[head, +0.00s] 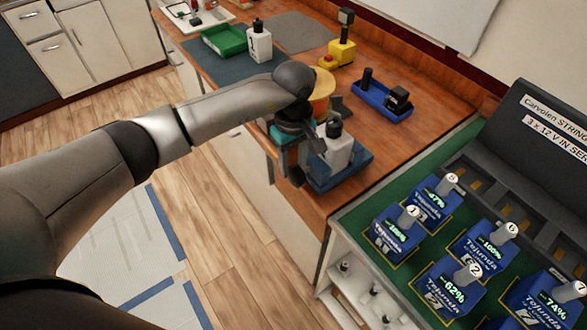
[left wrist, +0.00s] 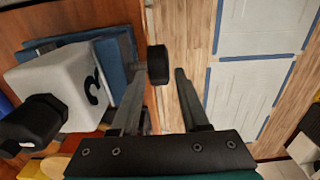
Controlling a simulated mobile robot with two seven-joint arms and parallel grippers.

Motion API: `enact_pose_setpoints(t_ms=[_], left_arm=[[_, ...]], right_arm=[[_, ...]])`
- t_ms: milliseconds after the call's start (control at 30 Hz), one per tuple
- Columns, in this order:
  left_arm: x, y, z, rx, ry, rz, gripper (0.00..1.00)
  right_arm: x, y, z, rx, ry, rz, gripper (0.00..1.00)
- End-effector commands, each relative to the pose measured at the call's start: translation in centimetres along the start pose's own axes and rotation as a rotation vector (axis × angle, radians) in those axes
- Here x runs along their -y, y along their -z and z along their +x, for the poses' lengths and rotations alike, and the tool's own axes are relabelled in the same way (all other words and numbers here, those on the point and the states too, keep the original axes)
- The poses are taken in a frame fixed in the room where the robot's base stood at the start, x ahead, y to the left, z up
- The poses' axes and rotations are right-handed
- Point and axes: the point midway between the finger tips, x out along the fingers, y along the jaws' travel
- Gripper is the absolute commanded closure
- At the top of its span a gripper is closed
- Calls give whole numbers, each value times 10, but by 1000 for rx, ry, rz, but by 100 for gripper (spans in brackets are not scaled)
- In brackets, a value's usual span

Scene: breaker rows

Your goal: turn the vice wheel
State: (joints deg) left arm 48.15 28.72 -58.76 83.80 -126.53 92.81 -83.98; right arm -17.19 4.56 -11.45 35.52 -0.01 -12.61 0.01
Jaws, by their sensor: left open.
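The vice is a blue block-like body (head: 352,172) at the front edge of the wooden bench, with a white block (head: 338,152) with a black top in it. The white block also shows large in the left wrist view (left wrist: 62,82), bearing a dark mark. A small black round wheel (left wrist: 157,65) sticks out past the bench edge. My left gripper (left wrist: 155,72) is open, with its two fingers on either side of the wheel in that view; I cannot tell whether they touch it. In the head view my left gripper (head: 300,158) and wrist hide most of the wheel.
To the right, a green-topped stand (head: 362,212) holds several blue batteries (head: 396,236) with grey posts.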

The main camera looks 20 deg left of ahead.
Motion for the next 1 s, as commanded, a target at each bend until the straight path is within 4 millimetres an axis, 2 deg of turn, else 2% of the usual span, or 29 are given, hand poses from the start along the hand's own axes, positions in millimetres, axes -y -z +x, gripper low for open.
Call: enact_pose_setpoints(t_ms=[33,200,567,900,967,1000], left_arm=[[1,-1,9,3,3,-1,55],[0,0,25,2,0,-1,55],[0,0,29,0,-1,0,55],[0,0,29,1,-1,0,93],[0,0,29,1,-1,0,100],[0,0,29,1,-1,0,100]], right_arm=[[0,0,0,0,0,0,50],[0,0,0,0,0,0,50],[0,0,0,0,0,1,50],[0,0,0,-1,0,0,50],[0,0,0,-1,0,0,50],[0,0,0,-1,0,0,50]])
